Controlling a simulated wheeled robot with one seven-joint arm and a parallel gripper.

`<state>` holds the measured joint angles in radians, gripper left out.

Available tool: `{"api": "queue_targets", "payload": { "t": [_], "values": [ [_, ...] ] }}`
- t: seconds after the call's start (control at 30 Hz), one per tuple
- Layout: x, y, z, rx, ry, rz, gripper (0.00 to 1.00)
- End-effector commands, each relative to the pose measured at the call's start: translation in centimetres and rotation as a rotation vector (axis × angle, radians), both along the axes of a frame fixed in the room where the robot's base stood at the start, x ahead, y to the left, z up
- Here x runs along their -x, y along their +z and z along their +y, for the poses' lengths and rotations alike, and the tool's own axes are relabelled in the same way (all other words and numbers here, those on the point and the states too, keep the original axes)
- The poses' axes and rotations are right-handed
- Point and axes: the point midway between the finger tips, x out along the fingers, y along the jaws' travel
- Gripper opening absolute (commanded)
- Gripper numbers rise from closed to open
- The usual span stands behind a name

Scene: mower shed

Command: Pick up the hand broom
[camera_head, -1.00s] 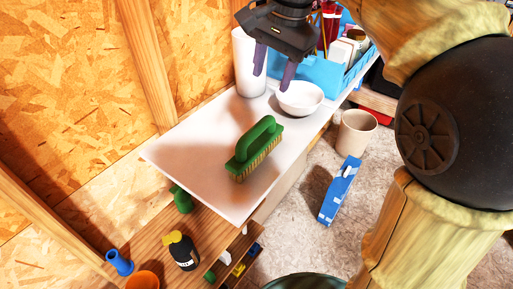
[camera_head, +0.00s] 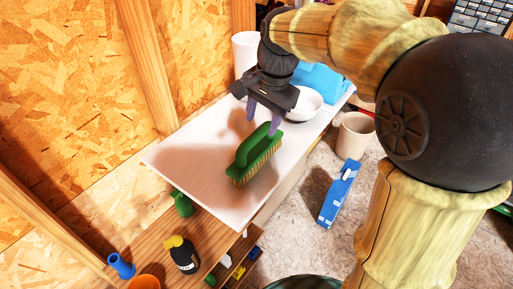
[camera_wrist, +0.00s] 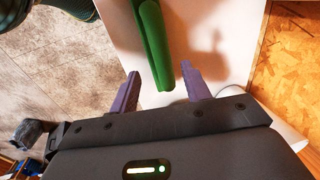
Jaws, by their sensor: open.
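The hand broom (camera_head: 256,156) has a green body with a raised green handle and tan bristles. It lies on the white board on the bench. My gripper (camera_head: 262,124) is open, with its purple fingers at the far end of the broom's handle. In the wrist view the green handle (camera_wrist: 154,42) runs down to between the two open fingers of my gripper (camera_wrist: 166,92). I see no finger touching the handle, but the exact height of the gripper above it is hard to tell.
A white bowl (camera_head: 305,104) stands just beyond my gripper, near a white cylinder (camera_head: 245,52) and a blue bin (camera_head: 322,82). A black bottle with a yellow cap (camera_head: 183,256) stands on the wooden bench at the near left. A beige bucket (camera_head: 355,136) and a blue box (camera_head: 339,193) are on the floor.

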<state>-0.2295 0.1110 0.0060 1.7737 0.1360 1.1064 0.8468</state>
Motion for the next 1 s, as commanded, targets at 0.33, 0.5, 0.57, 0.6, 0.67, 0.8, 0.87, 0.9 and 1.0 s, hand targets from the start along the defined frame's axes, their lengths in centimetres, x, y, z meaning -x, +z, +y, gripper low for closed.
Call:
{"api": "queue_targets", "payload": {
  "t": [0.33, 0.5, 0.57, 0.6, 0.67, 0.8, 0.87, 0.9, 1.0],
  "values": [
    [-0.2, -1.5, 0.2, 0.000, 0.000, 0.000, 0.47],
    [-0.2, -1.7, 0.3, 0.000, 0.000, 0.001, 0.47],
    [-0.4, -2.0, 0.4, 0.000, 0.000, 0.001, 0.47],
    [-0.5, -2.4, 0.5, 0.001, 0.000, 0.003, 0.47],
    [-0.7, -3.2, 0.6, 0.002, 0.001, 0.005, 0.47],
    [-1.1, -5.3, 0.9, 0.002, 0.000, 0.004, 0.47],
    [-1.2, -5.9, 1.0, 0.002, 0.000, 0.003, 0.47],
    [-1.2, -6.2, 1.1, 0.001, 0.000, 0.002, 0.47],
    [-1.3, -6.5, 1.1, 0.001, 0.000, -0.001, 0.47]
  ]
}}
